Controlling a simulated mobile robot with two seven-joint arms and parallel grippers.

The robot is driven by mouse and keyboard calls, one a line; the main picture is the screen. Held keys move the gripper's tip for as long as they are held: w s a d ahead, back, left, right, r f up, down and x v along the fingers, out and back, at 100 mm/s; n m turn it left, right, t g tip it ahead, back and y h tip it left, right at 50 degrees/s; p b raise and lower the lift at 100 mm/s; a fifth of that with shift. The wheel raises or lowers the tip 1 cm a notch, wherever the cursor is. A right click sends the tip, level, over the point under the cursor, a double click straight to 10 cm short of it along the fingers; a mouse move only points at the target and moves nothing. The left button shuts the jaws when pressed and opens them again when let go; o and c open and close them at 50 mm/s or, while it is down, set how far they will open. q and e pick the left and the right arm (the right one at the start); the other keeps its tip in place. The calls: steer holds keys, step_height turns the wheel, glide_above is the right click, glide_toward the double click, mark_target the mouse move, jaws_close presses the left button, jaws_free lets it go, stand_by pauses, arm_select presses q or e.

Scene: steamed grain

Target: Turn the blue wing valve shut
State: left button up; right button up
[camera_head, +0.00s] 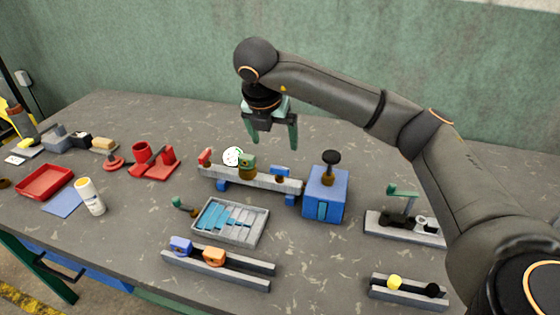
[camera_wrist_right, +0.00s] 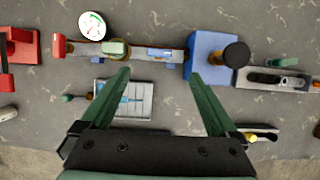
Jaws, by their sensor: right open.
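The blue wing valve (camera_head: 281,173) is a small blue piece on a grey horizontal pipe (camera_head: 228,176), toward the pipe's right end. In the right wrist view the blue wing (camera_wrist_right: 165,53) looks long along the pipe; its exact angle is hard to tell. My right gripper (camera_head: 270,139) has green fingers, hangs above the pipe and points down. In its wrist view the fingers (camera_wrist_right: 158,76) are apart with nothing between them, and the valve lies beyond the tips. My left gripper is not in view.
On the same pipe are a red handle (camera_head: 205,156), a round gauge (camera_head: 232,156) and a green knob (camera_head: 247,160). A blue box (camera_head: 325,194) with a dark knob stands at its right end. A grey tray (camera_head: 231,239) lies in front. Table behind the pipe is clear.

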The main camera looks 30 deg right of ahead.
mark_target(280, 167)
steer(key=p+x, duration=0.1)
steer(key=x, duration=1.1)
steer(key=shift+s+a+f+p, duration=0.1)
steer(key=shift+a+p, duration=0.1)
steer(key=shift+p, duration=0.1)
steer(key=shift+c, duration=0.2)
steer(key=c, duration=1.3)
steer(key=shift+c, duration=0.2)
